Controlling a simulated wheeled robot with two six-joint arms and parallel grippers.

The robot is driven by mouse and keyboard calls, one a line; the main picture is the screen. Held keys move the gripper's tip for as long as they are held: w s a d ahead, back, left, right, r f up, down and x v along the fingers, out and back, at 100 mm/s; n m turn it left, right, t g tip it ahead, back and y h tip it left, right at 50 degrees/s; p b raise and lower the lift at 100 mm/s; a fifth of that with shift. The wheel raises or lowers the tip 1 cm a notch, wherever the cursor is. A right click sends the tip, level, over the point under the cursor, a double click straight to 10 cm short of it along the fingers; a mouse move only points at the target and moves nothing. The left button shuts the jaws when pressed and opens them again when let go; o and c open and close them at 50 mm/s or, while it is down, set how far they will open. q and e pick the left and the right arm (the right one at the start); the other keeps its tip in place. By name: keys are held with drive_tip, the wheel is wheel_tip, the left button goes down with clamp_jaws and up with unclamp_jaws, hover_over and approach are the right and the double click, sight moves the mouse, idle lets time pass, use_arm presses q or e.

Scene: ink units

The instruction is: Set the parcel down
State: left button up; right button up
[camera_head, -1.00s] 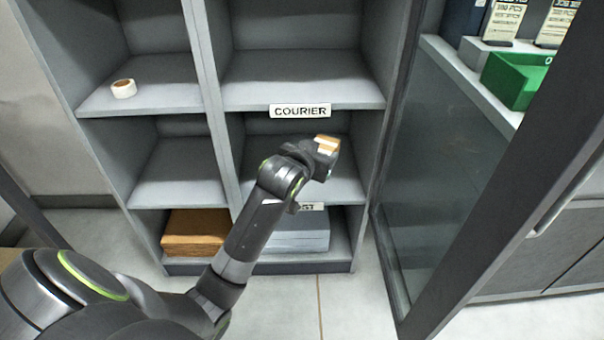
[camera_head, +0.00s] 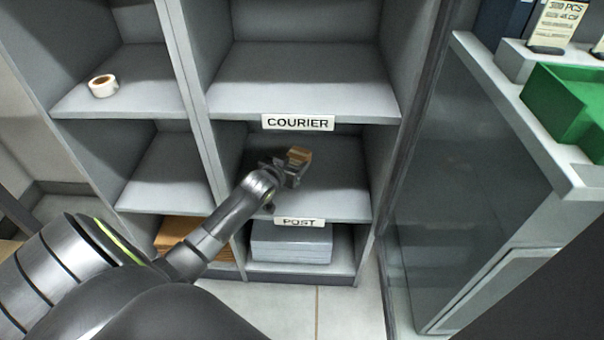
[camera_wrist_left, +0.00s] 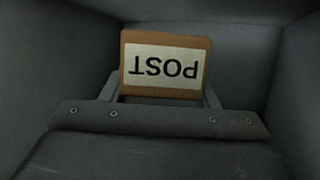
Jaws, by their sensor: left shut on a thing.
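The parcel (camera_head: 299,154) is a small brown box. In the left wrist view the parcel (camera_wrist_left: 165,42) shows a white label reading POST, upside down. My left gripper (camera_head: 291,166) is shut on it, one finger at each side. It holds the parcel inside the middle compartment of the right column, above the shelf (camera_head: 335,197) whose front edge bears the POST sign (camera_head: 298,222). Whether the parcel touches the shelf floor I cannot tell. The COURIER sign (camera_head: 298,122) is on the shelf edge above. My right gripper is not in view.
A tape roll (camera_head: 103,85) lies on the upper left shelf. Grey stacked items (camera_head: 291,243) and brown ones (camera_head: 176,230) fill the bottom compartments. The POST shelf is otherwise clear.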

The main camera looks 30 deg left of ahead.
use_arm(q)
wheel_tip(320, 180, down, 4)
drive_tip(key=shift+s+r+b, duration=0.1)
drive_tip(key=shift+b, duration=0.35)
wheel_tip(320, 180, down, 3)
drive_tip(key=shift+b, duration=0.6)
drive_tip(key=shift+f, duration=0.35)
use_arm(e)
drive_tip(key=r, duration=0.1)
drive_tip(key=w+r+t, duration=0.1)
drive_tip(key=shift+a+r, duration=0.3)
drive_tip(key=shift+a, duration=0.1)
use_arm(q)
drive_tip(key=shift+f, duration=0.1)
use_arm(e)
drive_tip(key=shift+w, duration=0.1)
use_arm(q)
drive_tip(key=o, duration=1.1)
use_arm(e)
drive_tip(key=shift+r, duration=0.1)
